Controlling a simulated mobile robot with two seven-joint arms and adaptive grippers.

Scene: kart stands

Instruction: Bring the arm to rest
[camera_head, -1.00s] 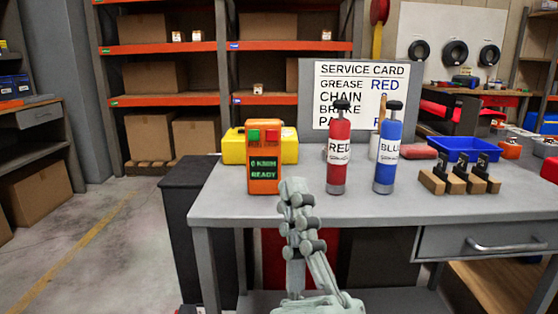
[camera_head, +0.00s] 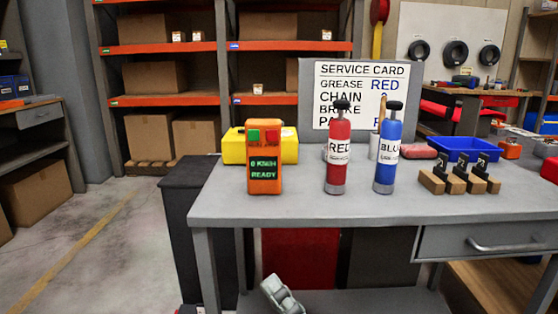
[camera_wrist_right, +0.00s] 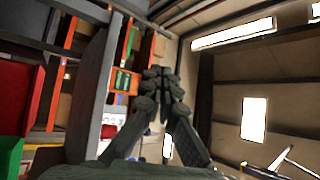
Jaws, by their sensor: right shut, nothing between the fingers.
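My right gripper (camera_head: 280,292) shows at the bottom edge of the head view, below the front edge of the grey workbench (camera_head: 330,209) and apart from it. Only its end part is in the picture; the rest of the arm is cut off. In the right wrist view the gripper's fingers (camera_wrist_right: 165,78) are together and hold nothing. That view is tilted, with the ceiling lights on its right side. My left gripper is in neither view.
On the bench stand an orange device reading READY (camera_head: 265,158), a red bottle (camera_head: 338,155), a blue bottle (camera_head: 388,155), a blue tray (camera_head: 465,147) and a service card (camera_head: 360,90). A dark bin (camera_head: 185,220) stands left of the bench. The floor (camera_head: 95,240) further left is clear.

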